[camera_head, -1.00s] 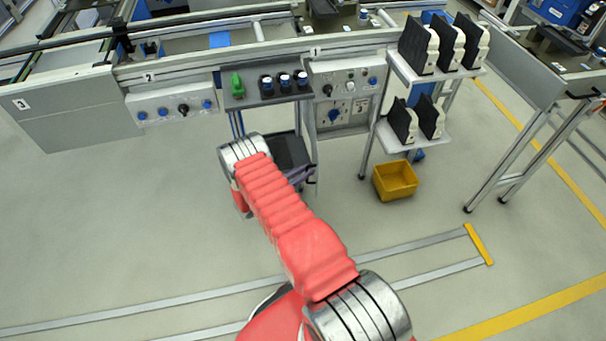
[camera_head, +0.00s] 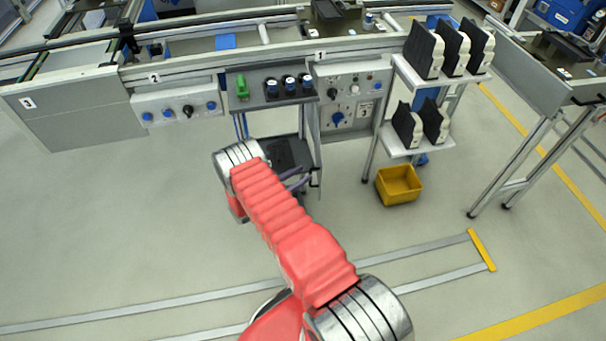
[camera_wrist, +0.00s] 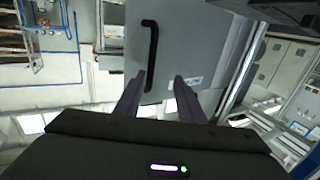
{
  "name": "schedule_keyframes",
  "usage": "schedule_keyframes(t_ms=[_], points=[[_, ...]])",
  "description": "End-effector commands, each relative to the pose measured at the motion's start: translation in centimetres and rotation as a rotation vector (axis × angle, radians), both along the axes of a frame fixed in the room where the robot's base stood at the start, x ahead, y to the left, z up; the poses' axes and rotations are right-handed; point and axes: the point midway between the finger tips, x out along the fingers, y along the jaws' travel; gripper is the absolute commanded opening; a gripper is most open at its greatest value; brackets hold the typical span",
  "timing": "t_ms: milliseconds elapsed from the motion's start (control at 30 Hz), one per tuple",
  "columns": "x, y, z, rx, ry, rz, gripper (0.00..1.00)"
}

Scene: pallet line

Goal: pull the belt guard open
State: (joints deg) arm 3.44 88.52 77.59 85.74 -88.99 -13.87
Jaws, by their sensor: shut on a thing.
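The belt guard is a grey panel (camera_wrist: 185,50) with a black bar handle (camera_wrist: 151,45), filling the middle of the wrist view. In the head view the panel (camera_head: 314,140) shows nearly edge-on below the line, at the right of the dark shelf. My gripper (camera_wrist: 158,76) has one finger on each side of the handle's lower part and is shut on it. In the head view my gripper (camera_head: 298,181) is small and partly hidden behind my wrist, so the contact is hard to make out there.
A control panel (camera_head: 352,100) is behind the guard on the right. A rack (camera_head: 402,148) with black-and-white parts and a yellow bin (camera_head: 399,185) stand further right. A dark shelf (camera_head: 290,150) lies left of the guard. The floor (camera_head: 120,215) to the left is clear.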

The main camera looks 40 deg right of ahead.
Motion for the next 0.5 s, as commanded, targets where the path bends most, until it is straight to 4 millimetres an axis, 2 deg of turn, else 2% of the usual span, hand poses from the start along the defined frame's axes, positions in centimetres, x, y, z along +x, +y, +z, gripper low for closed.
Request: schedule_keyframes(t_ms=[33, 500], points=[[0.6, 1.2, 0.1, 0.0, -0.004, 0.015, 0.28], [0.2, 9.2, -0.2, 0.003, 0.001, 0.007, 0.28]])
